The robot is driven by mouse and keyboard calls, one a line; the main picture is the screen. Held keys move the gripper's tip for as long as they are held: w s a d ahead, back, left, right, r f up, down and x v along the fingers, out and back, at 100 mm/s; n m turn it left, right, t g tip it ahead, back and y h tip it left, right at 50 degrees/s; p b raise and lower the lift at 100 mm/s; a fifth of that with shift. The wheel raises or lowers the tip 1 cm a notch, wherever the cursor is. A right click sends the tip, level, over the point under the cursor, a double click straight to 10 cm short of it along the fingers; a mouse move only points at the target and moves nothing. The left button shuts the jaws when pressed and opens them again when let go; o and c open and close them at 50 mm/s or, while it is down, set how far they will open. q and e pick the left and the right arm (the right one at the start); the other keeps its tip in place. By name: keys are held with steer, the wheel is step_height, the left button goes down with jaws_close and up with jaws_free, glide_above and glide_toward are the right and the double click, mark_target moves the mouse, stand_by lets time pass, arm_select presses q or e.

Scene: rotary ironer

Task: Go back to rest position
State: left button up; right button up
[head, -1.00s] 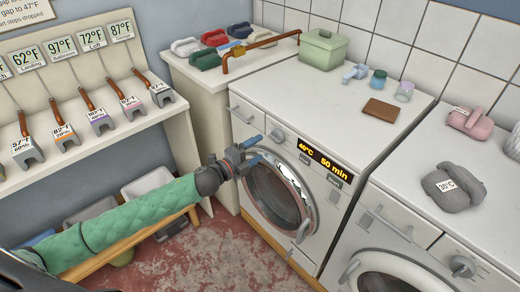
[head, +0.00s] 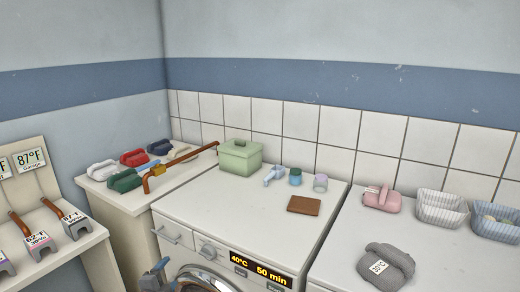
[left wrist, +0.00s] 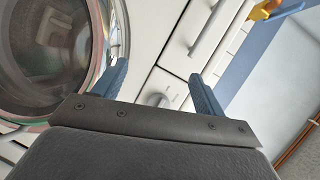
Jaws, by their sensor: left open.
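My left gripper (head: 157,275) shows at the bottom edge of the head view, in front of the washing machine (head: 262,221). Only its blue fingertips and a little of its body are in the picture. In the left wrist view my left gripper (left wrist: 159,85) has its two blue fingers spread wide with nothing between them. Behind them are the machine's white front, a round dial (left wrist: 157,99) and the round glass door (left wrist: 50,50). My right gripper is in neither view.
The display (head: 260,270) reads 40°C and 50 min. On the machine top are a green lidded box (head: 240,157), small cups, a blue item and a brown block (head: 304,205). A grey iron-shaped item (head: 387,266) sits on the right counter.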

arm_select(q)
steer(key=s+d+f+n+g, duration=0.4)
steer(key=s+f, duration=0.3)
steer(key=s, duration=0.6)
steer(key=s+d+f+n+g, duration=0.5)
steer(key=s+f+n, duration=0.1)
steer(key=s, duration=0.6)
steer(key=s+d+f+n+g+y, duration=0.1)
steer(key=s+d+f+n+g, duration=0.3)
steer(key=s, duration=0.9)
step_height(320, 180, down, 4)
steer(key=shift+s+d+r+n+g, duration=0.1)
steer(key=shift+s+d+n+g, duration=0.05)
steer(key=shift+s+n+g, duration=0.3)
